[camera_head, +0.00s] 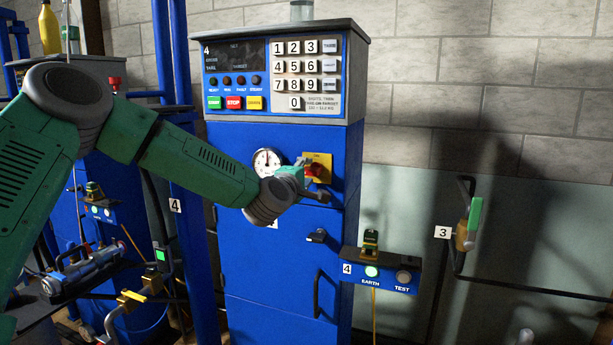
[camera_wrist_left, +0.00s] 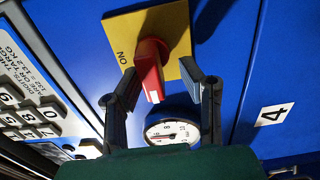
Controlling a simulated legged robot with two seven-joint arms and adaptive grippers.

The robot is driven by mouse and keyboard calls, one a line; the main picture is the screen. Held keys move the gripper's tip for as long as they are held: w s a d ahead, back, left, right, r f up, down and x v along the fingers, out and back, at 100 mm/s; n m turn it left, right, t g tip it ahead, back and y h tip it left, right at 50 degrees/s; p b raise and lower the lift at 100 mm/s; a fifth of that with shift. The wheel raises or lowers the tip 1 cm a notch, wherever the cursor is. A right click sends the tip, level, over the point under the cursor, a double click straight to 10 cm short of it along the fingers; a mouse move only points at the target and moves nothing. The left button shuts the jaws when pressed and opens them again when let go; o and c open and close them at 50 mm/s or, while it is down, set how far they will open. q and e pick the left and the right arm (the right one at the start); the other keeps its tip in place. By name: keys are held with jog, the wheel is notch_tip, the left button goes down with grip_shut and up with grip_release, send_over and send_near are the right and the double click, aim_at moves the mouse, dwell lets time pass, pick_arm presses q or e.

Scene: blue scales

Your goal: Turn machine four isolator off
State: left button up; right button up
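Machine four is a blue cabinet (camera_head: 255,255) with a keypad panel marked 4. Its isolator is a red rotary handle (camera_head: 313,171) on a yellow plate (camera_head: 318,158). In the left wrist view the red handle (camera_wrist_left: 150,68) stands out from the yellow plate (camera_wrist_left: 177,28), with "ON" printed beside it. My left gripper (camera_head: 318,183) is at the isolator, partly covering it in the head view. In the wrist view my left gripper (camera_wrist_left: 158,72) is open, one finger on each side of the handle, with visible gaps. My right gripper is not in view.
A round dial gauge (camera_head: 266,162) sits left of the isolator. A black door latch (camera_head: 316,236) and a bar handle (camera_head: 318,292) lie below. An EARTH/TEST box (camera_head: 380,272) juts out at lower right. A green-handled valve (camera_head: 474,220) marked 3 is on the right wall.

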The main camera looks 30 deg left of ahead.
pick_arm(q)
jog(key=v, duration=1.1)
jog(key=shift+s+f, duration=0.25)
jog(key=shift+s, duration=0.1)
